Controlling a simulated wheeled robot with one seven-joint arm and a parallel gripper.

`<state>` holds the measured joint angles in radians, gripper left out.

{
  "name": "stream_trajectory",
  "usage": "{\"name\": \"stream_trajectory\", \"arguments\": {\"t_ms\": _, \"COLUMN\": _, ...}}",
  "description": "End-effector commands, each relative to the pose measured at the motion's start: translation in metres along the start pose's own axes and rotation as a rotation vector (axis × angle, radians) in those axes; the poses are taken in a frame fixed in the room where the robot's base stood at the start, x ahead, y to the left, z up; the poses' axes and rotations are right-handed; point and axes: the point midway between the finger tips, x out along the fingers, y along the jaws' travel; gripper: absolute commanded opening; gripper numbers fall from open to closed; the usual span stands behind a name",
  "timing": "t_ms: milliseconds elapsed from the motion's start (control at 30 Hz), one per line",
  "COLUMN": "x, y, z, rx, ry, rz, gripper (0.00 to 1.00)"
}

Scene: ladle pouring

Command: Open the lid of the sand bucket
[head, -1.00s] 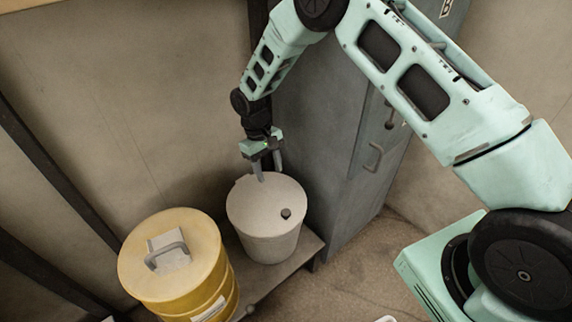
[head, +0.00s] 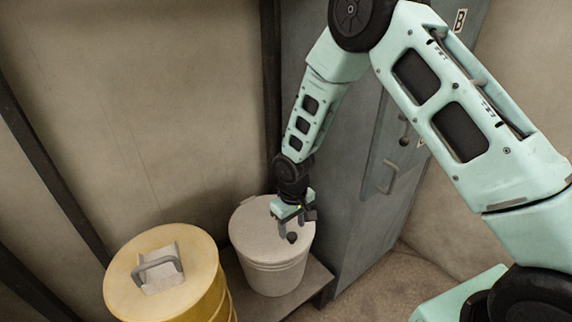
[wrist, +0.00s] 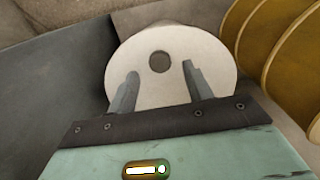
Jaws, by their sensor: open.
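A pale bucket (head: 272,277) stands on a low grey shelf beside the cabinet. Its round whitish lid (head: 253,226) is on and has a small dark knob (head: 292,238) on top. My gripper (head: 289,226) points down just above the lid, close to the knob, with its fingers apart. In the wrist view, my gripper (wrist: 160,70) has one finger to each side of the knob (wrist: 160,61) in the picture, with the knob slightly beyond the fingertips. The lid (wrist: 218,78) shows behind the fingers. Nothing is held.
A yellow ribbed drum (head: 205,290) with a grey handle (head: 158,265) on its top stands just left of the bucket. A grey cabinet (head: 345,190) rises close to the right. A low shelf (head: 315,282) lies under the bucket, with open floor (head: 385,285) to the right.

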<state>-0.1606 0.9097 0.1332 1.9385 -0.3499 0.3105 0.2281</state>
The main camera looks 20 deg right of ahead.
Motion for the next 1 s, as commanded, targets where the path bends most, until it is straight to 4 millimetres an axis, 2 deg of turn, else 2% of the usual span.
{"name": "stream_trajectory", "arguments": {"t_ms": 33, "x": -0.013, "y": 0.001, "z": 0.0, "rx": 0.001, "ry": 0.0, "rz": 0.0, "gripper": 0.5}}
{"name": "stream_trajectory", "arguments": {"t_ms": 733, "x": -0.146, "y": 0.0, "z": -0.001, "rx": 0.0, "ry": -0.001, "rz": 0.0, "gripper": 0.5}}
{"name": "stream_trajectory", "arguments": {"t_ms": 1000, "x": -0.19, "y": -0.026, "z": 0.016, "rx": -0.035, "ry": 0.001, "rz": -0.013, "gripper": 0.5}}
